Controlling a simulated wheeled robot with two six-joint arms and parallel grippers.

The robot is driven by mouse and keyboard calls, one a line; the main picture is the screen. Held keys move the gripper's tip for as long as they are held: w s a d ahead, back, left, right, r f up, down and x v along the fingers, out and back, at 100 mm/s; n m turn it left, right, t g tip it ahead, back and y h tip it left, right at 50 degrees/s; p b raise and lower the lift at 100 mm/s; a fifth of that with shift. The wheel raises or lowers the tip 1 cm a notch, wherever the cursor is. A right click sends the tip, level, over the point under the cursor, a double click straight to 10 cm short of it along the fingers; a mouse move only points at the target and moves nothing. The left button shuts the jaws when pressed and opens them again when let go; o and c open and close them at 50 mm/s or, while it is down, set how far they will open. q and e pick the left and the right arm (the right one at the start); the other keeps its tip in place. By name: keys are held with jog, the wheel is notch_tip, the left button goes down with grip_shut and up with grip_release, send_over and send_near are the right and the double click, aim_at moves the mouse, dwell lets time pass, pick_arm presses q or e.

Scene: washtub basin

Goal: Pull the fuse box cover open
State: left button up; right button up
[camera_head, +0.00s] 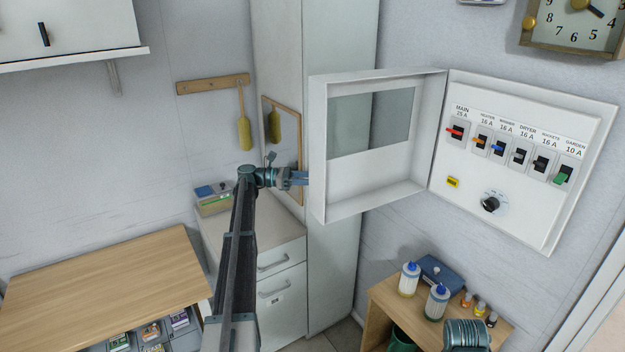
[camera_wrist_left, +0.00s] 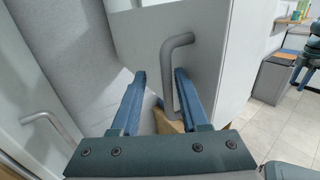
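The fuse box (camera_head: 545,225) is on the right wall. Its white cover (camera_head: 375,185) stands wide open, swung out to the left, with a window in its upper part. The switches are exposed. My left gripper (camera_head: 304,177) is at the cover's free left edge. In the left wrist view, the cover's grey bar handle (camera_wrist_left: 167,75) is between the blue fingers of my left gripper (camera_wrist_left: 160,80), nearer the right finger. The fingers are apart, with a gap beside the bar. In the head view the handle is hidden behind the cover. My right gripper is not visible.
A tall white cabinet (camera_head: 345,265) stands behind the cover. A drawer unit (camera_head: 283,300) and a wooden table (camera_head: 110,285) are at left. Below the fuse box, a wooden shelf (camera_head: 378,300) holds bottles (camera_head: 437,300) and a blue box (camera_head: 443,270). A clock (camera_head: 580,22) hangs above.

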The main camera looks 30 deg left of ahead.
pick_arm(q)
jog(key=v, duration=1.4)
jog(key=shift+s, duration=0.25)
jog(key=shift+a, duration=0.15)
